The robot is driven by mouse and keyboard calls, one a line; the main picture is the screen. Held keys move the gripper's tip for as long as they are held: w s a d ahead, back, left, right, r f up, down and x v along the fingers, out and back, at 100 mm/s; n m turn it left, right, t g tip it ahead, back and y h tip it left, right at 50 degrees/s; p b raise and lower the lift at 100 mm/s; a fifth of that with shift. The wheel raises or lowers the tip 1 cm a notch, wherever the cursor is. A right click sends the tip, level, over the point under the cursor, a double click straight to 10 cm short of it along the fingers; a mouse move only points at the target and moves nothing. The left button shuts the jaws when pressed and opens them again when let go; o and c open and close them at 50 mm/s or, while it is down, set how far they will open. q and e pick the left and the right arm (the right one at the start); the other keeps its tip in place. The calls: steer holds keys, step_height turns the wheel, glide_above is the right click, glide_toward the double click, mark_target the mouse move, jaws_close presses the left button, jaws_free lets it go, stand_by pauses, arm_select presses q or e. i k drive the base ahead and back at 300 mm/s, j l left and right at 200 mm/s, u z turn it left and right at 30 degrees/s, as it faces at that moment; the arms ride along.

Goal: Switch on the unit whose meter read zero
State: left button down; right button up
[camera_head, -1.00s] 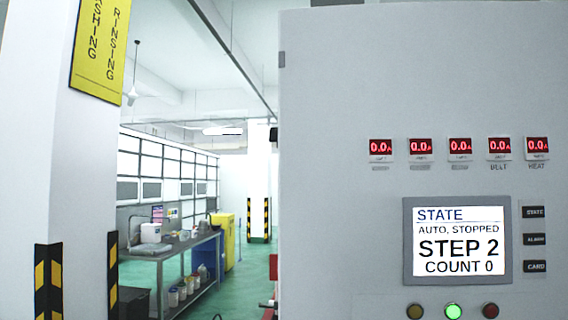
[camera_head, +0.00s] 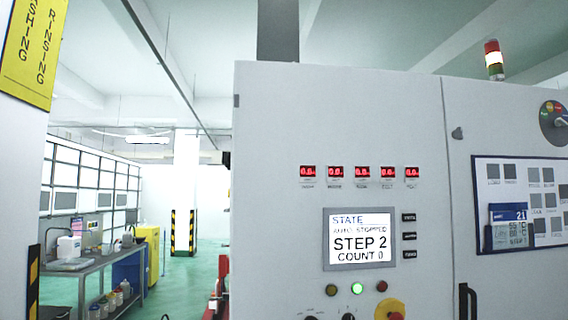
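A grey control cabinet (camera_head: 280,120) fills the right half of the head view. A row of several small red digital meters (camera_head: 362,172) runs across it. Their digits look like 0.0, but they are blurred now, and the labels under them are too small to read. A screen (camera_head: 358,238) below shows STATE, AUTO, STOPPED, STEP 2, COUNT 0. Neither of my grippers is in view.
A signal tower (camera_head: 494,60) stands on top. At left are a pillar with a yellow sign (camera_head: 35,55), a workbench (camera_head: 95,265) and green open floor.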

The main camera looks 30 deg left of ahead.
mark_target(226, 155)
steer(key=j+z, duration=0.65)
steer(key=z, duration=0.2)
steer(key=j+z, duration=0.65)
steer(key=z, duration=0.2)
steer(key=k, duration=0.05)
